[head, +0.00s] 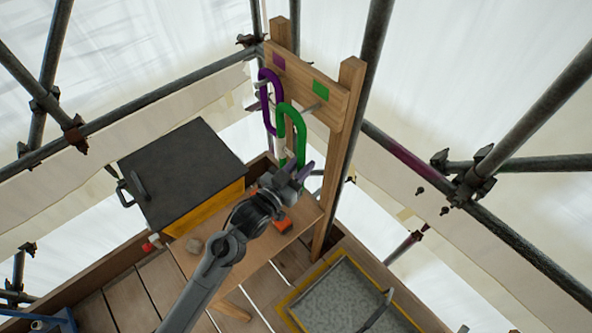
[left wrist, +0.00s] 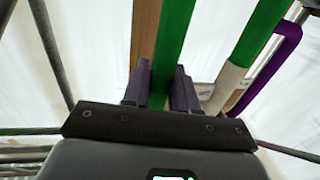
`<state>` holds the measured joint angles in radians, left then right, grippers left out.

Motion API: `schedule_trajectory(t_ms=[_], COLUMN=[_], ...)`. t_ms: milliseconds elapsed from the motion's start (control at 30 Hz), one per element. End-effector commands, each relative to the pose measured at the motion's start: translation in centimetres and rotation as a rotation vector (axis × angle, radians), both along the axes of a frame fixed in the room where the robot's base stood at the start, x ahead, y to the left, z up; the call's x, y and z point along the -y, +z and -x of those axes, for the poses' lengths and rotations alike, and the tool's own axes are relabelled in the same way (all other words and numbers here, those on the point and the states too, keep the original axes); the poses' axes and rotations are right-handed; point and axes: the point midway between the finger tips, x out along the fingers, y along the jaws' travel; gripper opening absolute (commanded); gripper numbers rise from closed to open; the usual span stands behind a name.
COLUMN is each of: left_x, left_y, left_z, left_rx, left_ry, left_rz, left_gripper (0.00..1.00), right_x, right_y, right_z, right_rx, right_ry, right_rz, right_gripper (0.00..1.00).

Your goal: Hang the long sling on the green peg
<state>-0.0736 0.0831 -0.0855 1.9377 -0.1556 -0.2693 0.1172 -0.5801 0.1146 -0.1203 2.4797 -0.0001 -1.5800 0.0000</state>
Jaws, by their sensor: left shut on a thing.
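A green sling (head: 300,135) with a pale label forms an upright loop in front of the wooden rack board. My left gripper (head: 297,172) is shut on its lower part. In the left wrist view the green sling (left wrist: 174,45) runs up between the two fingers of my gripper (left wrist: 160,88). The green peg (head: 309,108) sticks out of the board under a green patch (head: 320,90), close to the top of the green loop. I cannot tell whether the loop is around the peg or in front of it. My right gripper is not in view.
A purple sling (head: 265,100) hangs at the left peg under a purple patch (head: 279,61), close beside the green one. A yellow box with a dark lid (head: 180,170) stands left of my arm. A grey-topped tray (head: 345,300) lies at lower right. Scaffold tubes surround the platform.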

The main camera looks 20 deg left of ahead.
Motion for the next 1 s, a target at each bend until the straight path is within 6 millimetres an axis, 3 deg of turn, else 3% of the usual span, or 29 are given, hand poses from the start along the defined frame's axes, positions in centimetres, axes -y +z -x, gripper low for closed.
schedule_trajectory(t_ms=[700, 1000], left_x=[1.8, 2.2], left_y=[-0.3, -0.8], left_z=[-3.9, -4.8], left_rx=[0.001, 0.0], left_ry=[0.0, 0.0], left_rz=[-0.001, 0.0], left_gripper=[0.0, 0.0], right_x=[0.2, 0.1], right_y=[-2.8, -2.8], right_z=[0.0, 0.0], right_rx=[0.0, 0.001], right_ry=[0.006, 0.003], right_rz=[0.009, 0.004], right_gripper=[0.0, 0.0])
